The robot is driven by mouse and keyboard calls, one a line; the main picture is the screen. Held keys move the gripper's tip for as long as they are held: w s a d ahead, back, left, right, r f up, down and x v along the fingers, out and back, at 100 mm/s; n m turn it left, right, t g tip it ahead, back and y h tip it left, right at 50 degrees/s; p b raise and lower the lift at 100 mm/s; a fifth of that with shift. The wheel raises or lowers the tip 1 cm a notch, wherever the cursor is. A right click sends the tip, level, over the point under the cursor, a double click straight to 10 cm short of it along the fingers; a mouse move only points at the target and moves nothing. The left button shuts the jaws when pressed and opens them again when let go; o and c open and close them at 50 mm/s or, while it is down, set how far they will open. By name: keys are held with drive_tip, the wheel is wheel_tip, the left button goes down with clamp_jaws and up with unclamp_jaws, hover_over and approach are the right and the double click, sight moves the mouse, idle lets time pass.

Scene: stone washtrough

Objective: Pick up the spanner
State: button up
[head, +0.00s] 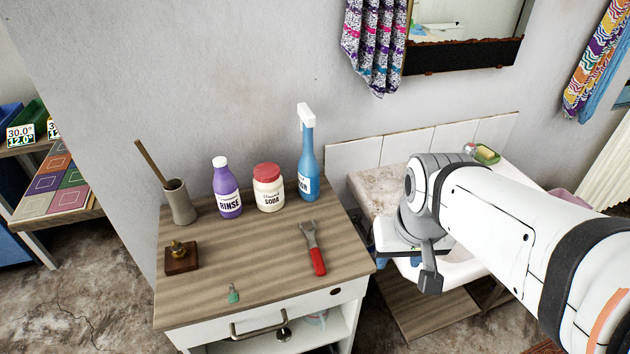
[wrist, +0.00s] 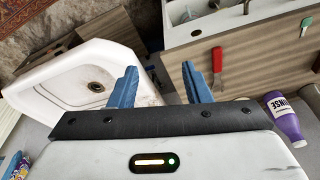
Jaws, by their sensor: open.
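The spanner (head: 314,250) lies flat on the wooden cabinet top (head: 265,265), its grey metal head toward the wall and its red handle toward the front edge. It also shows in the wrist view (wrist: 217,62), to the right of my two blue fingers, its metal end partly near the right finger. My gripper (wrist: 160,86) is open with nothing between the fingers. In the head view my gripper (head: 418,265) hangs to the right of the cabinet, over the sink side and apart from the spanner; its fingers are only partly visible there.
A blue spray bottle (head: 308,165), a soda jar (head: 268,188), a purple rinse bottle (head: 227,190) and a brush holder (head: 179,202) line the back of the top. A small brass-knobbed block (head: 182,258) and a green-handled item (head: 233,294) lie left. The white sink (wrist: 92,82) is beside the cabinet.

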drive_tip(key=shift+o, duration=0.2)
drive_tip(key=w+a+n+g+p, duration=0.1)
drive_tip(key=w+a+p, duration=0.4)
drive_tip(key=w, duration=0.3)
drive_tip(key=shift+a+f+p, duration=0.35)
drive_tip(key=shift+a+f, duration=0.1)
drive_tip(key=shift+a, duration=0.3)
drive_tip(key=n+g+p, duration=0.1)
drive_tip(key=g+p, duration=0.1)
drive_tip(key=p, duration=0.2)
approach(317, 258)
drive_tip(key=shift+s+a+f, duration=0.35)
drive_tip(key=shift+s+a, duration=0.05)
drive_tip(key=shift+s, duration=0.05)
drive_tip(key=shift+w+f+p, duration=0.25)
drive_tip(key=shift+f+p, duration=0.05)
drive_tip(key=shift+f, duration=0.7)
drive_tip(key=shift+s+d+f, duration=0.15)
drive_tip(key=shift+f, duration=0.45)
drive_tip(key=f, duration=0.2)
drive_tip(key=f+p, duration=0.1)
drive_tip(key=shift+d+f, duration=0.1)
drive_tip(key=shift+d, duration=0.15)
drive_tip(key=shift+f, duration=0.55)
clamp_jaws()
